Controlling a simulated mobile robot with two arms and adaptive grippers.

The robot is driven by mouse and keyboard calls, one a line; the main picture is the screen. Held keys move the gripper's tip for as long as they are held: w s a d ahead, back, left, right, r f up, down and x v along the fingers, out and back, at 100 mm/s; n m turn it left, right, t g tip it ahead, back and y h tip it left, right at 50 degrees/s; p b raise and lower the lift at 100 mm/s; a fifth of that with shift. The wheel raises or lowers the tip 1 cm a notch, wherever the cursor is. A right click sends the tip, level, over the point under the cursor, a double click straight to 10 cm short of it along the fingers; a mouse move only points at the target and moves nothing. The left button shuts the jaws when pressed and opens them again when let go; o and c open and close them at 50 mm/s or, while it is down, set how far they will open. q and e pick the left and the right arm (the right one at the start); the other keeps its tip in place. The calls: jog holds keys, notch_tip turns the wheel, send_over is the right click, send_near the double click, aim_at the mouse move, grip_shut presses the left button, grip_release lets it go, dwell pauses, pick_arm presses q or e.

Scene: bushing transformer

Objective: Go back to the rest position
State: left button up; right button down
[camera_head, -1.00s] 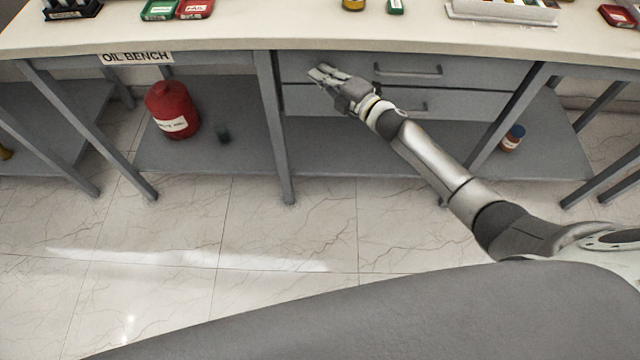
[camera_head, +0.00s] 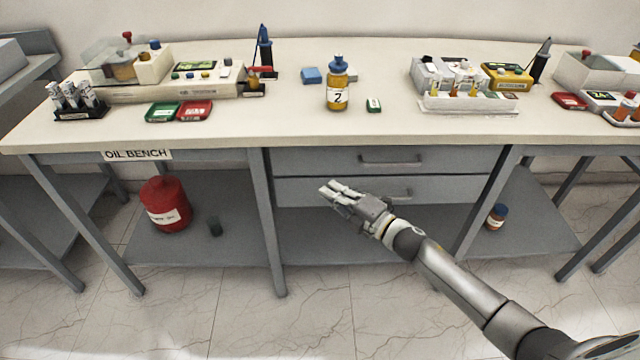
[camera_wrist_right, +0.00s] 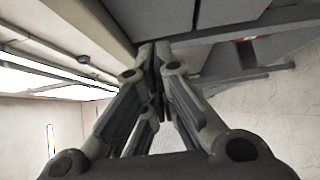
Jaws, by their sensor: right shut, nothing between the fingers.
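My right gripper (camera_head: 330,190) reaches in from the lower right in the head view. Its fingers are in front of the lower drawer of the bench, below the bench top. In the right wrist view my right gripper (camera_wrist_right: 157,50) has its fingers together with nothing between them. Whether it touches the drawer front cannot be told. My left gripper is not in view.
The oil bench (camera_head: 225,140) carries a bottle marked 2 (camera_head: 337,85), a white rack of vials (camera_head: 470,104) and several instruments. Two closed drawers (camera_head: 340,161) sit beneath. A red canister (camera_head: 165,204) stands on the lower shelf. The floor (camera_head: 200,310) in front looks clear.

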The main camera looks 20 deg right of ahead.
jog(key=s+d+f+m+g+h+p, duration=0.1)
jog(key=s+d+f+m+g+h, duration=0.2)
jog(key=s+f, duration=0.5)
jog(key=s+d+f+m+h+p, duration=0.1)
jog(key=s+d+f+m+h, duration=0.15)
jog(key=f+m, duration=0.6)
jog(key=s+d+f+m+g+h, duration=0.1)
jog(key=s+d+f+g+h, duration=0.15)
jog(key=s+f, duration=0.7)
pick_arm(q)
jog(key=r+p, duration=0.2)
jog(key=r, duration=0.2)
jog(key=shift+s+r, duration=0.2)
pick_arm(e)
jog(key=s+a+f+m+g, duration=0.2)
jog(key=s+f, duration=0.4)
jog(key=s, duration=0.5)
jog(key=s+a+f+m+g, duration=0.2)
jog(key=s+f+m+g, duration=0.2)
jog(key=s+f, duration=0.3)
jog(key=s+a+f+m+g, duration=0.1)
jog(key=s+f+m+g, duration=0.2)
jog(key=s+f, duration=0.4)
jog(key=s, duration=0.9)
jog(key=shift+a+h, duration=0.4)
